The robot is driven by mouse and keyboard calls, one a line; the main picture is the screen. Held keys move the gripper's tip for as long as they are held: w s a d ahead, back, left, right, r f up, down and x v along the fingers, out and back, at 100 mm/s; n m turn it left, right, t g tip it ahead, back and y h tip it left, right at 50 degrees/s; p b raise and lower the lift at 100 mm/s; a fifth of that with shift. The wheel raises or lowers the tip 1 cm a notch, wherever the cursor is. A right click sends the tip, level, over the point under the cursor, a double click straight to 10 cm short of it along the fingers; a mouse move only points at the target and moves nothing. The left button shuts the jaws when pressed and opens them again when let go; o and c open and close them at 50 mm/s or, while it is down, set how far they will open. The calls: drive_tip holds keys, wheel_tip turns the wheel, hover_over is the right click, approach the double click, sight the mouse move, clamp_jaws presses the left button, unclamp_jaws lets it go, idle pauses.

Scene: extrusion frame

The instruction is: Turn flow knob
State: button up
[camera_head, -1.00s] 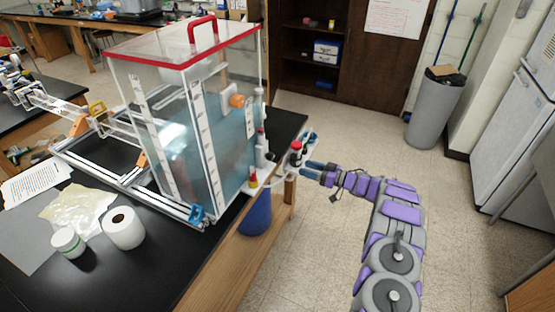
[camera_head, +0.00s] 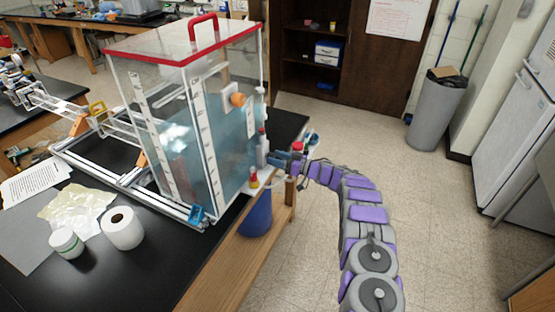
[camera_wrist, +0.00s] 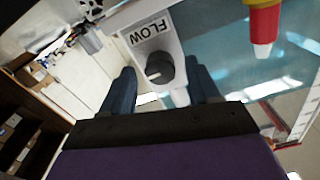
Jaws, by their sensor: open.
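My gripper (camera_wrist: 162,84) is open, with one blue-grey finger on each side of the knob. I cannot tell whether the fingers touch it. In the head view my gripper (camera_head: 281,159) is at the right side of the water tank (camera_head: 190,130), by its white fittings. The knob itself is hidden there behind my gripper and arm.
A red and yellow nozzle (camera_wrist: 264,22) hangs close on the right in the wrist view. A blue bucket (camera_head: 256,215) is below the bench edge.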

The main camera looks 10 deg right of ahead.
drive_tip(key=shift+d, duration=0.15)
drive_tip(key=shift+c, duration=0.8)
drive_tip(key=shift+r, duration=0.1)
drive_tip(key=c, duration=0.9)
drive_tip(key=shift+n, duration=0.3)
